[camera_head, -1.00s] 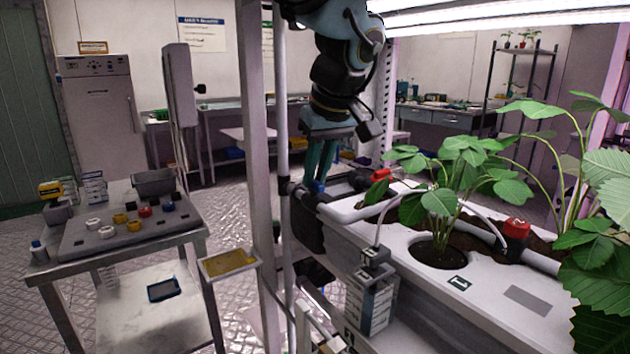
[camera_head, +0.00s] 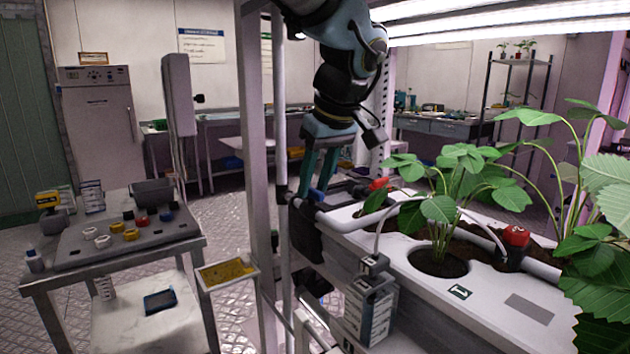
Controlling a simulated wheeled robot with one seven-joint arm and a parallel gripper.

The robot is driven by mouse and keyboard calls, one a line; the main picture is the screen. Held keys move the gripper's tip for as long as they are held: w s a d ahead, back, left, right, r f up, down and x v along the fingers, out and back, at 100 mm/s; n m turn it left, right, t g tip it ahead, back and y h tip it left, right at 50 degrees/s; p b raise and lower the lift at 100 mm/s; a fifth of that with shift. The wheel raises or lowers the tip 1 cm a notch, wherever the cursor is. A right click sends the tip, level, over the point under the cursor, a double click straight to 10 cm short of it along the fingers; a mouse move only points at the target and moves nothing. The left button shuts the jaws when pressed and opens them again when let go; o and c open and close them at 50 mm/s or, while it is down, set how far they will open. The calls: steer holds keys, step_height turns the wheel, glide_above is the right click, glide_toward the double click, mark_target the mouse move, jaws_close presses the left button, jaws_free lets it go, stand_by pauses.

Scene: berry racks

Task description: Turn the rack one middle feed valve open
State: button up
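Rack one's white planter trough (camera_head: 480,313) carries a "1" label and runs across the right half. One red-topped valve (camera_head: 516,236) sits on the pipe at the near right. Another red-topped piece (camera_head: 378,184) sits farther back, partly behind leaves. I cannot tell which is the middle feed valve. My gripper (camera_head: 313,192) points down at the trough's left end, by the pipe end and black fittings. Its two teal fingers are apart, with a gap between them and nothing visible held. The fingertips are close to the dark fittings; contact cannot be told.
A rack post (camera_head: 254,150) stands left of my gripper. Strawberry plants (camera_head: 445,215) rise from the trough. A grey side table (camera_head: 120,245) with colored caps and a bin stands at left. A yellow-filled tray (camera_head: 228,272) sits beside it.

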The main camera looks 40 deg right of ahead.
steer(key=shift+o, duration=0.5)
steer(key=shift+s+r, duration=0.1)
steer(key=shift+r, duration=0.1)
steer(key=s+b, duration=0.3)
steer(key=s, duration=0.9)
steer(key=shift+s+a+r, duration=0.15)
steer(key=shift+a+r, duration=0.1)
steer(key=shift+r, duration=0.1)
